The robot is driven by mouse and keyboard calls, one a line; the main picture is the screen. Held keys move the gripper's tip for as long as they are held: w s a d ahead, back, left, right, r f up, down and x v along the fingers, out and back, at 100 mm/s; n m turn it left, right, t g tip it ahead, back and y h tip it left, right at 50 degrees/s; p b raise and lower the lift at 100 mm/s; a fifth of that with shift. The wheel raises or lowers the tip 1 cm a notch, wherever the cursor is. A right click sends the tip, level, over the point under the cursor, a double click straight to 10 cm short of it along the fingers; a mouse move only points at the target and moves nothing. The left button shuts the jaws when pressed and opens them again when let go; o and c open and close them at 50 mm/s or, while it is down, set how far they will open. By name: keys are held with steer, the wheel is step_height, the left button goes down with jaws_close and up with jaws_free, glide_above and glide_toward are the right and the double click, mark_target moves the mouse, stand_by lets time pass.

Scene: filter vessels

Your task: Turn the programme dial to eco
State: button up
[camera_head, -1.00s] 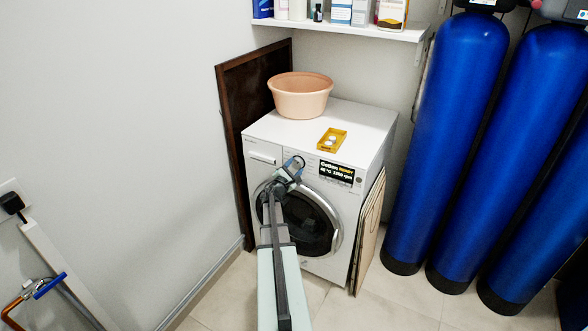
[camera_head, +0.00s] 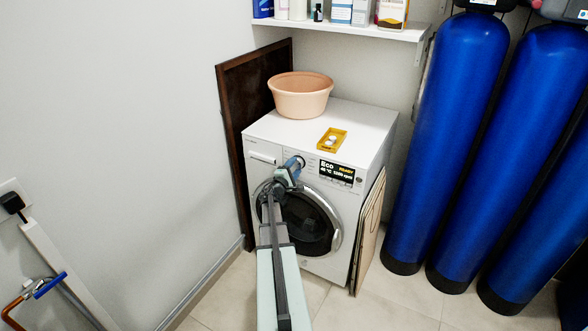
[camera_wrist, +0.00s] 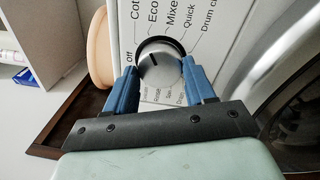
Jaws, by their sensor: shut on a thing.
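The silver programme dial (camera_wrist: 162,68) shows in the wrist view, ringed by printed labels such as Off, Eco, Mixed, Quick and Drum clean. The dark mark on its face tilts up and slightly left, roughly toward Eco. My gripper (camera_wrist: 160,78) is shut on the dial, with a blue finger on either side of it. In the head view my gripper (camera_head: 291,170) is at the front panel of the white washing machine (camera_head: 350,205) and hides the dial. The machine's display (camera_head: 337,171) reads Eco, READY, with a temperature and spin speed below.
A peach basin (camera_head: 300,97) and a yellow tray (camera_head: 332,139) stand on the machine's top. A dark board (camera_head: 232,110) leans at its left, flat panels (camera_head: 369,232) at its right. Tall blue vessels (camera_head: 445,140) stand farther right.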

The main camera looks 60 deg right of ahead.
steer(key=o, duration=1)
steer(key=shift+o, duration=0.2)
steer(key=a, duration=1.3)
steer(key=shift+s+a+f, duration=0.25)
steer(key=shift+a+f, duration=0.1)
steer(key=shift+f, duration=0.1)
